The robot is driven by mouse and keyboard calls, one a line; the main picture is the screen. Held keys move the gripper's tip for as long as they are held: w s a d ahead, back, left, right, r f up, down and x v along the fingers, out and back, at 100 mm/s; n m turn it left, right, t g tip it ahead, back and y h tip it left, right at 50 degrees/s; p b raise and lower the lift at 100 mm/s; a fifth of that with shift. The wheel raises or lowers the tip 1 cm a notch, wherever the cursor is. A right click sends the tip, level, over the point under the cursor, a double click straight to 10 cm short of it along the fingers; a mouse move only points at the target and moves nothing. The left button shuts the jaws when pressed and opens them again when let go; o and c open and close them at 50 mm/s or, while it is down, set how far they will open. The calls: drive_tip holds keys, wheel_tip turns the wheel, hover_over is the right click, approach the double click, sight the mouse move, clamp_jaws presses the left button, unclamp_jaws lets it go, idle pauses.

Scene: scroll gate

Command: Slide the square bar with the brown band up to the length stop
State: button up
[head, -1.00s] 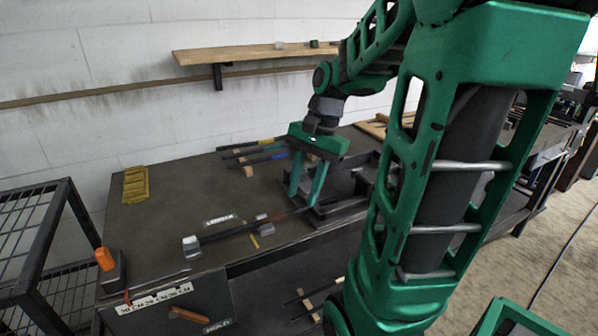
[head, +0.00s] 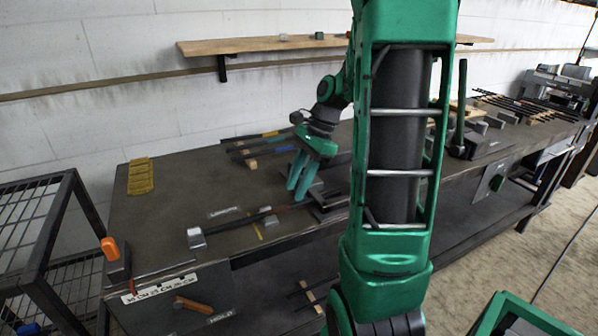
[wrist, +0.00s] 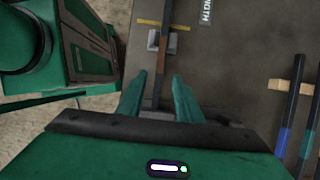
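The dark square bar (head: 238,224) lies along the front of the bench, across grey metal blocks. A brown stretch (wrist: 165,72) shows in the wrist view, running towards the space between my fingers. A grey block (head: 196,238) sits at the bar's left end; I cannot tell for sure whether it is the length stop. A label ending in "NGTH" (wrist: 205,12) lies beside the bar. My gripper (head: 298,194) points down over the bar's right part. In the wrist view its two fingers (wrist: 158,100) are apart, one each side of the bar's line; no contact is visible.
Several bars with coloured bands (head: 262,145) lie on wooden rests behind. A dark metal fixture (head: 330,205) stands close by the gripper. An orange-handled device (head: 112,250) is at the bench's left front corner, and a yellow piece (head: 140,176) at the back left.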

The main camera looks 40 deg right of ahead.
sight(275, 210)
drive_tip(key=shift+x, duration=2.2)
clamp_jaws()
drive_tip(key=shift+w+a, duration=0.1)
drive_tip(key=shift+a, duration=0.05)
drive_tip(key=shift+w+a, duration=0.2)
drive_tip(key=shift+a, duration=0.6)
drive_tip(key=shift+w+a, duration=0.25)
drive_tip(key=shift+a, duration=0.55)
drive_tip(key=shift+c, duration=0.5)
unclamp_jaws()
drive_tip(key=shift+a, duration=0.1)
drive_tip(key=shift+o, duration=0.5)
drive_tip(key=v, duration=1.1)
